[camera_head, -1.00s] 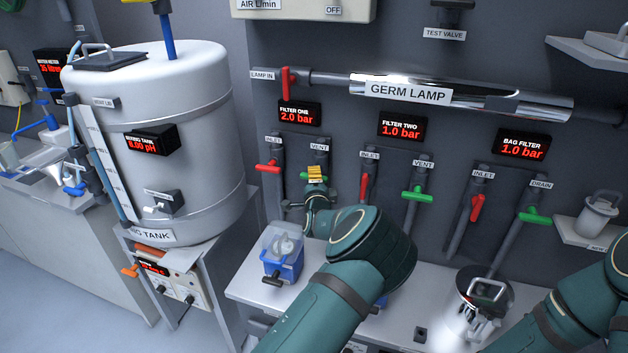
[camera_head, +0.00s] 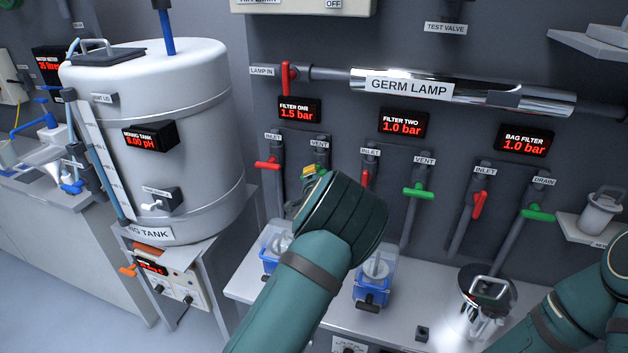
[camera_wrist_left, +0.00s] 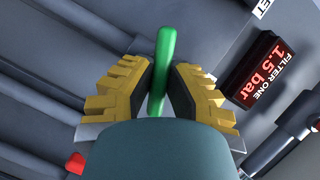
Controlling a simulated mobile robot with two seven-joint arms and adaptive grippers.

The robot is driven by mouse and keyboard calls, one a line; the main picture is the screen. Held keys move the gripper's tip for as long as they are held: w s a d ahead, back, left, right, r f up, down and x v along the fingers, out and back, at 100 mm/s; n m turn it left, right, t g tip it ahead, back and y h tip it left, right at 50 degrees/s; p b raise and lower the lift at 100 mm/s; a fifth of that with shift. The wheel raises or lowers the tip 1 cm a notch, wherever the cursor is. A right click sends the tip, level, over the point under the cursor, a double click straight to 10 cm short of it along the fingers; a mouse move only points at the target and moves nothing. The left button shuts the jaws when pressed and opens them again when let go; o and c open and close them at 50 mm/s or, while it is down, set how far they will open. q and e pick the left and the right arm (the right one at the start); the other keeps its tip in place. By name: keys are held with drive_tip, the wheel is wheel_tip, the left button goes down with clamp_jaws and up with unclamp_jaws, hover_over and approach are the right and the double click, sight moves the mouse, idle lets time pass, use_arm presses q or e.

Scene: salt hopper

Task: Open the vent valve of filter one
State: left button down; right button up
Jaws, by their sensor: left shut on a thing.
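The filter one display (camera_head: 297,112) reads 1.5 bar in red; it also shows in the left wrist view (camera_wrist_left: 258,72). Below it are the inlet, with a red handle (camera_head: 268,163), and the vent pipe (camera_head: 321,155) under a VENT label. My left gripper (camera_head: 308,172), with yellow fingertips, is at the vent valve. In the left wrist view, my left gripper (camera_wrist_left: 158,95) is shut on the green vent handle (camera_wrist_left: 166,50), which runs between the fingers. In the head view my left wrist hides most of this handle. My right gripper is out of view; only its arm shows.
Filter two's red inlet handle (camera_head: 366,179) is close beside my left wrist, partly hidden. Its green vent handle (camera_head: 418,193) is further right. Blue-based filter housings (camera_head: 372,285) stand on the bench below. The germ lamp (camera_head: 450,92) runs across the wall above.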

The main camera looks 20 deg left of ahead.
use_arm(q)
drive_tip(key=n+g+h+b, duration=0.1)
drive_tip(key=n, duration=0.1)
drive_tip(key=shift+a+r+n+b, duration=0.1)
drive_tip(key=shift+a+n+b, duration=0.05)
drive_tip(key=shift+n+b, duration=0.25)
drive_tip(key=shift+a+n+h+b, duration=0.1)
drive_tip(key=shift+n+h+b, duration=0.6)
drive_tip(key=shift+n+b, duration=0.3)
drive_tip(key=n+h+b, duration=0.2)
drive_tip(key=n+b, duration=0.1)
drive_tip(key=b, duration=0.2)
drive_tip(key=shift+g, duration=0.4)
drive_tip(key=shift+r+n+h+b, duration=0.1)
drive_tip(key=shift+n+h+b, duration=0.5)
drive_tip(key=shift+n+b, duration=0.5)
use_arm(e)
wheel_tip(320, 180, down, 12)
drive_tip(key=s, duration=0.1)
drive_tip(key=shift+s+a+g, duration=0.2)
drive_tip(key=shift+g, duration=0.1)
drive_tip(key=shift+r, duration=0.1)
use_arm(q)
drive_tip(key=c, duration=0.9)
unclamp_jaws()
drive_tip(key=shift+c, duration=0.2)
